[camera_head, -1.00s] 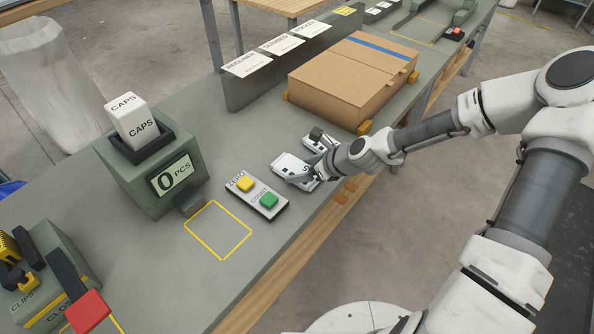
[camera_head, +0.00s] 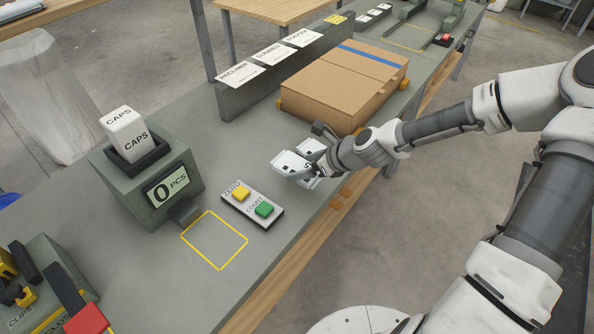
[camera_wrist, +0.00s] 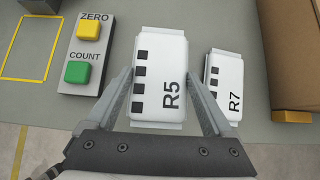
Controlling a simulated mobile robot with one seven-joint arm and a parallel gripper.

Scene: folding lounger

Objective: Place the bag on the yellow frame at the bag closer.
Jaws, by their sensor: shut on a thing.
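A white bag marked R5 (camera_wrist: 160,75) is between the two fingers of my gripper (camera_wrist: 160,98), which is shut on its sides. It also shows in the head view (camera_head: 288,165), over the bench near its front edge. It looks larger than the neighbouring R7 bag in the wrist view, but its height above the bench is hard to tell. My gripper (camera_head: 308,170) partly hides it there. The bag closer (camera_head: 38,290), a green machine with a red-ended lever and a CLIPS label, is at the lower left, cut by the picture edge. Its yellow frame is not clearly visible.
A second white bag, R7 (camera_wrist: 225,82), lies just right of R5. The ZERO/COUNT button box (camera_head: 252,205), another yellow frame (camera_head: 215,240) and the counting scale (camera_head: 150,185) with CAPS lie left of my gripper. A cardboard box (camera_head: 345,82) stands behind.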

